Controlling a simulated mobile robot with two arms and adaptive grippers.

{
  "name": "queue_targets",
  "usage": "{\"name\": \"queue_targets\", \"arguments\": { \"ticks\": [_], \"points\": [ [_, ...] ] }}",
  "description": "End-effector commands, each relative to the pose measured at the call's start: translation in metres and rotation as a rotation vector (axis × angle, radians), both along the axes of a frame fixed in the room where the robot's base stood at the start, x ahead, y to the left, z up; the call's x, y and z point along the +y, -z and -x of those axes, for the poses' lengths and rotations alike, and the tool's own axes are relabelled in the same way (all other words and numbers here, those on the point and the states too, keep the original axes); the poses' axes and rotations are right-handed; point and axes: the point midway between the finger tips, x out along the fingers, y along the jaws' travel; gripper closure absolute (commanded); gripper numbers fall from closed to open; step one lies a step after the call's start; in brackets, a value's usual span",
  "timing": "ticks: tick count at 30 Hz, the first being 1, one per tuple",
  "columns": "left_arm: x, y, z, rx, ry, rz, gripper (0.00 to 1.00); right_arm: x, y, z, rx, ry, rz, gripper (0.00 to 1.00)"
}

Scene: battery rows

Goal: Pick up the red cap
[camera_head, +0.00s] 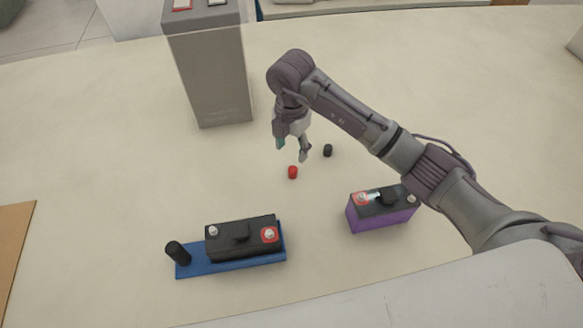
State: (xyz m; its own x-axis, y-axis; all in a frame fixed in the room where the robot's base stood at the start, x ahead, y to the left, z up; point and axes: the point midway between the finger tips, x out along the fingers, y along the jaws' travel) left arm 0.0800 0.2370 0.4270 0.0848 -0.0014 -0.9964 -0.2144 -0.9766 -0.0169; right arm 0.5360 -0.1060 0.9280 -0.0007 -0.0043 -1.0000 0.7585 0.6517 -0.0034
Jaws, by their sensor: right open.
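My left gripper does not show.
A black cap (328,150) lies just right of the red one. A black battery (240,235) sits on a blue tray (231,265) with a black cylinder (178,252). A purple battery (383,213) stands at right. A grey pedestal (212,80) stands behind.

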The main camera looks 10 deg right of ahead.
Motion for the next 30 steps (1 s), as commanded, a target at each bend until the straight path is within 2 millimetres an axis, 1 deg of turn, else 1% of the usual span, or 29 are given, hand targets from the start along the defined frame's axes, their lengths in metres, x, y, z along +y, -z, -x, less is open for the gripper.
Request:
{"name": "queue_targets", "arguments": {
  "ticks": [1,3,6,11,14,18,21,24,30],
  "points": [
    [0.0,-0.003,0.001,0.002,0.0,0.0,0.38,0.0,0.01,0.001,0.005,0.0,0.0,0.43],
    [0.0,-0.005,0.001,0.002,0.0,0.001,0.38,0.0,0.022,0.001,0.003,-0.001,-0.001,0.43],
    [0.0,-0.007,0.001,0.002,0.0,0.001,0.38,0.001,0.036,0.001,0.003,-0.003,-0.003,0.43],
    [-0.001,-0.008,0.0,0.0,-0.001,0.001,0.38,0.001,0.047,0.0,0.001,-0.003,-0.002,0.43],
    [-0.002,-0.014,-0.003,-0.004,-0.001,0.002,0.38,-0.001,0.056,0.0,0.004,-0.002,-0.003,0.43],
    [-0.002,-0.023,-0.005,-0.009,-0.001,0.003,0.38,-0.004,0.077,-0.001,0.004,-0.003,-0.003,0.43],
    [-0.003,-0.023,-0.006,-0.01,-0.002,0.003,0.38,-0.003,0.091,-0.001,0.003,-0.003,-0.004,0.43],
    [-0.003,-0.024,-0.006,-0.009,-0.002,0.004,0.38,-0.003,0.097,-0.002,0.0,-0.004,-0.004,0.43],
    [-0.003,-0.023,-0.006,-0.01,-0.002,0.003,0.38,-0.004,0.098,-0.002,-0.002,-0.005,-0.004,0.43]
  ]
}}
